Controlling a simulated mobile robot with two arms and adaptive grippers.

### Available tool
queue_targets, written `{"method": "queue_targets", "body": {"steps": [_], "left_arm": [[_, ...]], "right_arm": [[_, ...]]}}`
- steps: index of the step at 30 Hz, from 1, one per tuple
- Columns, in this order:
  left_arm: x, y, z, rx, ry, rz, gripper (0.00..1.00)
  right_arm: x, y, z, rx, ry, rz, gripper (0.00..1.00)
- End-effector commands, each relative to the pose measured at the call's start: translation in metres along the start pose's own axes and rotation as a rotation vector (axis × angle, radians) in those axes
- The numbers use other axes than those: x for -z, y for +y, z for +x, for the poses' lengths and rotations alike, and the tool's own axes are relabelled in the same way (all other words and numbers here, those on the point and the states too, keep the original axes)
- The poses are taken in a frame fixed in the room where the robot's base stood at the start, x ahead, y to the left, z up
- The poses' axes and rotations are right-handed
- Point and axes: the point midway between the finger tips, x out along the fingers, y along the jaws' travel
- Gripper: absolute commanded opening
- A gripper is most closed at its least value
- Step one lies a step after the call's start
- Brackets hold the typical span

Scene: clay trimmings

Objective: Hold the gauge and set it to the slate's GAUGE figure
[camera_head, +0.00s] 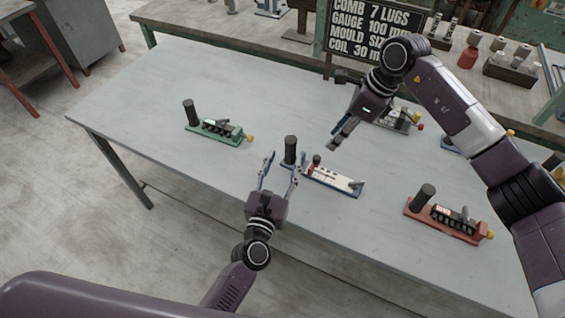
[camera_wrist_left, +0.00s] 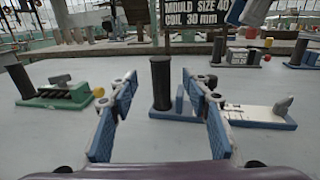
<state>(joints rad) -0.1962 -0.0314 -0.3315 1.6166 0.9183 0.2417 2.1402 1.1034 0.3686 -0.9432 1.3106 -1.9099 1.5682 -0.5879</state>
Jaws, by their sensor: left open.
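The gauge appears to be the blue tool (camera_head: 335,182) with a white strip, a small red-topped part and a grey lever, lying on the grey table; its blue base also shows in the left wrist view (camera_wrist_left: 262,122). Its upright black handle (camera_head: 290,146) stands at its left end. My left gripper (camera_head: 281,166) is open and empty at the front of the handle. In the left wrist view the handle (camera_wrist_left: 161,82) appears between the fingers, apart from them. My right gripper (camera_head: 338,138) hangs behind the gauge; its finger opening is unclear. The slate (camera_head: 375,35) reads GAUGE 100 mm.
A green tool (camera_head: 215,135) lies left and a red tool (camera_head: 445,222) lies right, each with a black handle. Another tool (camera_head: 400,120) is partly behind my right arm. The table's left part is clear. A bench (camera_head: 235,37) with other items stands behind.

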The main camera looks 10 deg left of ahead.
Motion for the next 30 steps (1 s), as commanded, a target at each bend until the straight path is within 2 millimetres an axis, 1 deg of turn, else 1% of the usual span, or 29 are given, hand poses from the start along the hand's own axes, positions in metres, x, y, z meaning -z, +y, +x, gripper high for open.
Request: {"method": "queue_targets", "body": {"steps": [4,12,15,20,27,28,30], "left_arm": [[-0.001,-0.002,0.016,0.002,-0.002,-0.006,0.44],[-0.001,-0.002,0.057,0.002,-0.001,-0.004,0.44],[0.000,-0.001,0.067,0.002,0.000,-0.003,0.44],[0.000,-0.001,0.075,0.001,0.001,-0.003,0.44],[0.000,-0.001,0.076,0.001,0.001,-0.003,0.44],[0.000,-0.001,0.076,0.001,0.001,-0.003,0.43],[0.000,-0.001,0.076,0.001,0.001,-0.003,0.35]], "right_arm": [[0.000,0.000,0.000,0.000,0.000,0.000,0.29],[0.000,0.000,0.000,0.000,0.000,0.000,0.29],[0.000,0.000,0.000,0.000,0.000,0.000,0.29],[0.000,0.000,0.000,0.000,0.000,0.000,0.29],[0.000,0.000,0.000,0.000,0.000,0.000,0.29],[0.000,0.000,0.000,0.000,0.000,0.000,0.29],[0.000,0.000,0.000,0.000,0.000,0.000,0.29]]}}
